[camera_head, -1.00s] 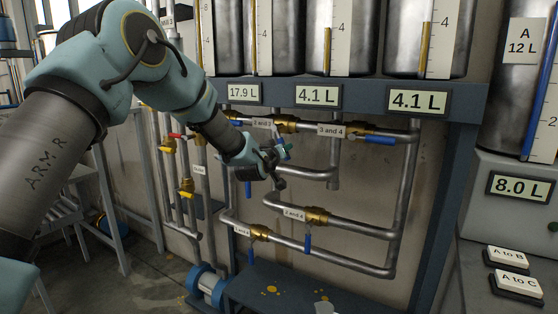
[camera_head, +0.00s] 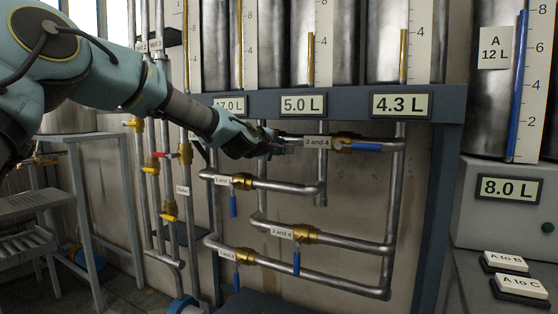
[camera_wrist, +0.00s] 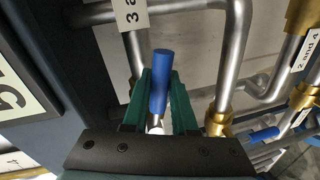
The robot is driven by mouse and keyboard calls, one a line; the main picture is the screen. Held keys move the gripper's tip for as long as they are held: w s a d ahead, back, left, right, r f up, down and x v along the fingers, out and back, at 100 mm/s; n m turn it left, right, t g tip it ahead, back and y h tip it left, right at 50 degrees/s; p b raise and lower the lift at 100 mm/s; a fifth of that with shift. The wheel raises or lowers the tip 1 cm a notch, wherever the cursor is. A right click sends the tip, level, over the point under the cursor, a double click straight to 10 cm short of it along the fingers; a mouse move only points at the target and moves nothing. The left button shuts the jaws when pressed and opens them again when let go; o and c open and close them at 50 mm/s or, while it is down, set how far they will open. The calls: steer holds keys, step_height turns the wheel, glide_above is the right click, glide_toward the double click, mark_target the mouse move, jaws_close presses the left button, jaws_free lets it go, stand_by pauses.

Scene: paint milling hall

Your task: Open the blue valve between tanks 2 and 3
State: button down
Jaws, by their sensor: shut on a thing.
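In the wrist view, a blue valve handle (camera_wrist: 162,62) stands between the two green fingers of my gripper (camera_wrist: 158,82), which is shut on it. In the head view my gripper (camera_head: 283,147) is at the upper pipe, left of the "3 and 4" label (camera_head: 318,143). It hides the valve there, its label and its handle, so I cannot read which valve it is or see the handle's angle to the pipe.
The "3 and 4" blue handle (camera_head: 366,147) lies along its pipe, close right. Lower blue handles (camera_head: 233,206) and (camera_head: 296,263) hang down. Red and yellow valves (camera_head: 168,212) stand left. A grey tank with an 8.0 L display (camera_head: 508,188) stands right.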

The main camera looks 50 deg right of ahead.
steer(key=shift+s+r+n+g+b, duration=0.15)
steer(key=shift+r+n+g+b, duration=0.15)
steer(key=shift+r+n+b, duration=0.45)
steer(key=shift+r+n, duration=0.15)
steer(key=shift+n, duration=0.1)
steer(key=c, duration=0.7)
jaws_free()
steer(key=b+v, duration=0.3)
steer(key=v, duration=0.7)
steer(key=shift+a+b, duration=0.3)
steer(key=shift+a, duration=0.05)
